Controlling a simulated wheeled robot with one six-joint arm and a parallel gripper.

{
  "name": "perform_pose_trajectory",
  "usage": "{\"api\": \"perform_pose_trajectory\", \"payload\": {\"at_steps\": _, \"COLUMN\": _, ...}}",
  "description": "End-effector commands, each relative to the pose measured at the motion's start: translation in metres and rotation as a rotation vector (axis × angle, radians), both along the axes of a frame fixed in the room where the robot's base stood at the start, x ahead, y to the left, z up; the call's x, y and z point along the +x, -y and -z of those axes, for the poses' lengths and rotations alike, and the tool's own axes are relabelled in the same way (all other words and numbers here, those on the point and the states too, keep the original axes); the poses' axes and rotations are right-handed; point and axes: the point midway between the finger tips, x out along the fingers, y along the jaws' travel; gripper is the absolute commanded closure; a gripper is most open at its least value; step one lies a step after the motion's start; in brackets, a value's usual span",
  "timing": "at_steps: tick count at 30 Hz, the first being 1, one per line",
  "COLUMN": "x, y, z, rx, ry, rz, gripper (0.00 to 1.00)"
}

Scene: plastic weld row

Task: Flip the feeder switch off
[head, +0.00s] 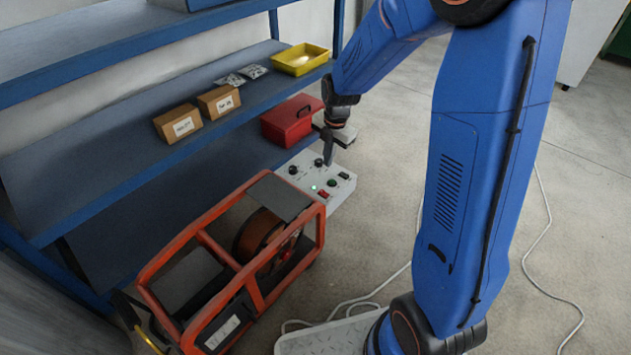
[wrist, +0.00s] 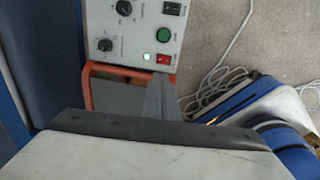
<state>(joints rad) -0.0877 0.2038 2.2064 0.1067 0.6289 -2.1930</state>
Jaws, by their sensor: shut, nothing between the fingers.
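A pale grey control panel (head: 341,191) stands behind the orange-framed machine. The labels are too small to read, so I cannot tell which is the feeder switch. My gripper (head: 329,162) is shut and empty above the panel. In the wrist view its fingertips (wrist: 158,83) appear just below the red switch.
The orange-framed machine (head: 262,304) with a copper-coloured spool stands in front of the panel. A blue shelf (head: 100,165) at left holds brown boxes, a yellow bin (head: 301,59) and a red box (head: 289,122). White cable lies on the open floor at right.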

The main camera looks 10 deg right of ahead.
Motion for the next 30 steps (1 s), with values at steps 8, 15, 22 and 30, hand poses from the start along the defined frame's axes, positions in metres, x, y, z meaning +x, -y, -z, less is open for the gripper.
{"api": "perform_pose_trajectory", "payload": {"at_steps": 8, "x": 0.000, "y": 0.000, "z": 0.001, "rx": -0.001, "ry": -0.001, "rz": -0.001, "gripper": 1.00}}
{"api": "perform_pose_trajectory", "payload": {"at_steps": 15, "x": 0.001, "y": -0.001, "z": 0.019, "rx": -0.001, "ry": -0.004, "rz": -0.001, "gripper": 1.00}}
{"api": "perform_pose_trajectory", "payload": {"at_steps": 22, "x": 0.004, "y": -0.004, "z": 0.057, "rx": -0.002, "ry": -0.005, "rz": -0.002, "gripper": 1.00}}
{"api": "perform_pose_trajectory", "payload": {"at_steps": 30, "x": 0.008, "y": -0.007, "z": 0.100, "rx": -0.001, "ry": -0.004, "rz": -0.001, "gripper": 1.00}}
